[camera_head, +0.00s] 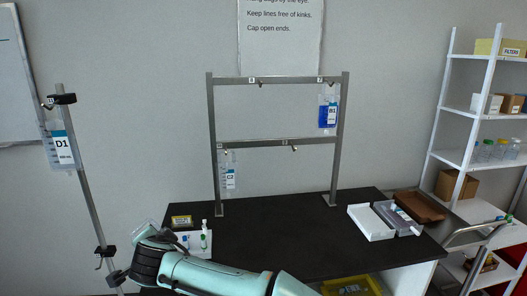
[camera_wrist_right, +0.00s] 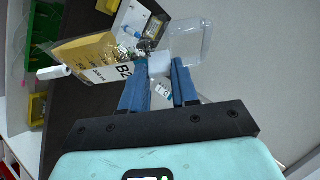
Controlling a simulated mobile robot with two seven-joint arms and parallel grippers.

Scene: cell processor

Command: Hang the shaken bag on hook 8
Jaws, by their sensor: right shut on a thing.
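My right arm comes in from the bottom of the head view and points left. Its gripper is hidden there behind the wrist. In the right wrist view my right gripper (camera_wrist_right: 160,66) is shut on a bag with amber fluid, labelled B2 (camera_wrist_right: 90,53), near its top end. The bag lies off to the left of the fingers. The metal rack (camera_head: 211,140) stands on the dark table (camera_head: 290,235). Its top left hook (camera_head: 261,84) and lower right hook (camera_head: 294,148) are bare. The small hook numbers are too small to read. My left gripper is not in view.
A blue bag B1 (camera_head: 328,112) hangs top right on the rack and a clear bag C2 (camera_head: 229,172) lower left. Bag D1 (camera_head: 62,147) hangs on a pole at the left. A white tray (camera_head: 370,223) sits at the table's right. The table middle is clear.

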